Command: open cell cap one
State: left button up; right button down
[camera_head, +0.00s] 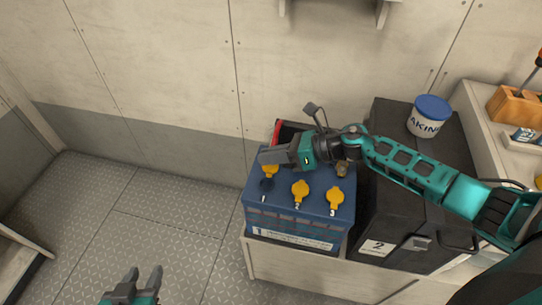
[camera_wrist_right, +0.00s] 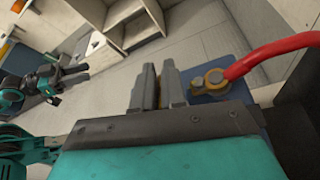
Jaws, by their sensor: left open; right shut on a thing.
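A blue battery (camera_head: 300,229) stands on a light bench, with its top marked 1, 2 and 3. A dark round opening (camera_head: 266,185) shows by the 1. A yellow cap (camera_head: 270,171), cap one, is just behind this opening, under my right gripper's fingers. Yellow caps two (camera_head: 300,190) and three (camera_head: 335,197) sit at their marks. My right gripper (camera_head: 266,155) is shut; a sliver of yellow-brown (camera_wrist_right: 157,92) shows between its fingers in the wrist view, seemingly cap one, mostly hidden. My left gripper (camera_head: 143,276) is open and empty above the floor.
A black case (camera_head: 377,248) marked 2 stands right of the battery, with a blue-lidded tub (camera_head: 429,116) on it. A red cable (camera_wrist_right: 270,52) runs to a battery terminal (camera_wrist_right: 208,80). A wall is close behind. The floor at left is clear.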

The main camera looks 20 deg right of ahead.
jog(key=shift+s+f, duration=0.1)
jog(key=c, duration=1.3)
grip_release()
jog(key=shift+d, duration=0.1)
jog(key=v, duration=1.2)
jog(key=shift+s+d+r, duration=0.15)
jog(key=shift+d+r, duration=0.1)
